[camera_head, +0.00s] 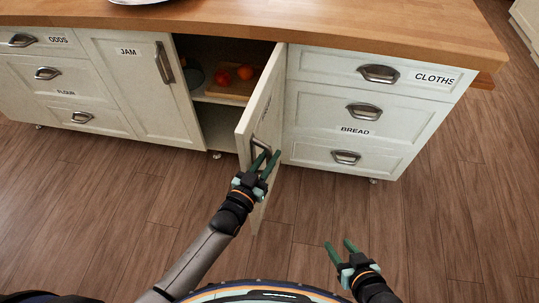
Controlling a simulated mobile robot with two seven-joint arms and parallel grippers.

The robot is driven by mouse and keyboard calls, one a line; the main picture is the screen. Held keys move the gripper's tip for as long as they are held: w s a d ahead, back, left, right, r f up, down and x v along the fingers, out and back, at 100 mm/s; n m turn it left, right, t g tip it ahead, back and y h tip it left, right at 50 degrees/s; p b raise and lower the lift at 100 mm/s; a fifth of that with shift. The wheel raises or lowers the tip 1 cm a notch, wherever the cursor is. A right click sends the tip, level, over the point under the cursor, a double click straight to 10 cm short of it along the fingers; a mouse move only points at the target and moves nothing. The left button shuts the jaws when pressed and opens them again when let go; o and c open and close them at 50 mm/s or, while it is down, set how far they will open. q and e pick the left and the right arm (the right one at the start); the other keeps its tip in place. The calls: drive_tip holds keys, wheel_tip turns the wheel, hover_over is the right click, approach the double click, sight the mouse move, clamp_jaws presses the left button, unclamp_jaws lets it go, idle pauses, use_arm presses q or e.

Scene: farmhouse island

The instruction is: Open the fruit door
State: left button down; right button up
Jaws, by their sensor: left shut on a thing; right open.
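The fruit door (262,101) is a white cabinet door in the middle of the island. It stands swung well out from the cabinet, and the lettering on it is too slanted to read. Its metal handle (261,144) is near the door's free edge. My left gripper (264,163) is shut on this handle. Inside the opening, red and orange fruit (244,72) sits on a wooden board (228,91) on a shelf. My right gripper (342,248) is open and empty above the floor, to the right of the door and apart from it.
The jam door (128,86) left of the opening is closed. The bread drawer (363,118) and cloths drawer (379,73) on the right are shut, their handles sticking out. The wooden countertop (330,22) overhangs the cabinets. The wood floor (440,215) is clear at the right.

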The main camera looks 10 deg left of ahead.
use_arm(q)
drive_tip(key=shift+d, duration=0.25)
use_arm(e)
drive_tip(key=shift+d, duration=0.2)
use_arm(q)
drive_tip(key=c, duration=1.1)
unclamp_jaws()
drive_tip(key=shift+o, duration=0.2)
use_arm(e)
drive_tip(key=shift+s, duration=0.1)
use_arm(q)
drive_tip(key=p+v, duration=0.1)
drive_tip(key=v, duration=1.1)
drive_tip(key=shift+s, duration=0.25)
use_arm(e)
drive_tip(key=shift+s+d+r, duration=0.15)
drive_tip(key=shift+d+r, duration=0.05)
drive_tip(key=shift+d, duration=0.1)
use_arm(q)
drive_tip(key=shift+a, duration=0.15)
use_arm(e)
drive_tip(key=shift+r, duration=0.15)
